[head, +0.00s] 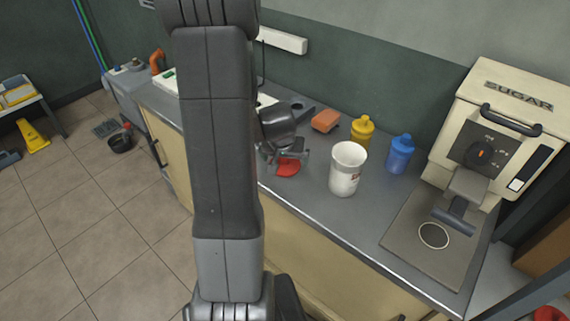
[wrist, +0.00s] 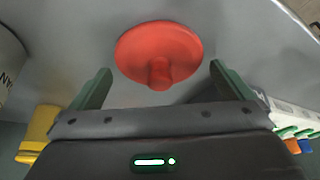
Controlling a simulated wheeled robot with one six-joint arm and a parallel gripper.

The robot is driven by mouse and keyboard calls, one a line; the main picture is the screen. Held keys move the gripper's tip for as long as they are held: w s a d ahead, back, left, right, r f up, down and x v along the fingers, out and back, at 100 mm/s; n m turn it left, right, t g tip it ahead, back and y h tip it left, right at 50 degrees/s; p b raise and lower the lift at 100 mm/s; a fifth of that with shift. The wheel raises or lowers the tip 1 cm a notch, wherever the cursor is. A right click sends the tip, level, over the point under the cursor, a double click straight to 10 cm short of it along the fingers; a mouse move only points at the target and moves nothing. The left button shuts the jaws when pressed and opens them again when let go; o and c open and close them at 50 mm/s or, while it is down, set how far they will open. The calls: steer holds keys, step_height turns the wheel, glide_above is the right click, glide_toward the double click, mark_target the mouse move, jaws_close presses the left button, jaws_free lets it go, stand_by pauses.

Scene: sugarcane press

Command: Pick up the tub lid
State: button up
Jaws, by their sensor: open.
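The tub lid (wrist: 160,50) is a round red disc with a knob in its middle. It lies on the grey counter (head: 350,217). In the head view the lid (head: 288,168) shows just below my gripper (head: 284,153), which partly covers it. In the wrist view my gripper (wrist: 157,85) is open, with one dark green finger on each side and the knob between them across the picture. The fingers look apart from the lid. The white tub (head: 346,170) stands upright and open to the right of the lid.
A yellow bottle (head: 362,131) and a blue bottle (head: 399,154) stand behind the tub. An orange block (head: 325,121) lies behind the lid. The cream SUGAR machine (head: 510,110) stands at the right end. The counter in front of the lid is narrow.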

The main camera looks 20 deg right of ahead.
steer(key=c, duration=0.8)
steer(key=shift+c, duration=0.2)
steer(key=shift+r, duration=0.1)
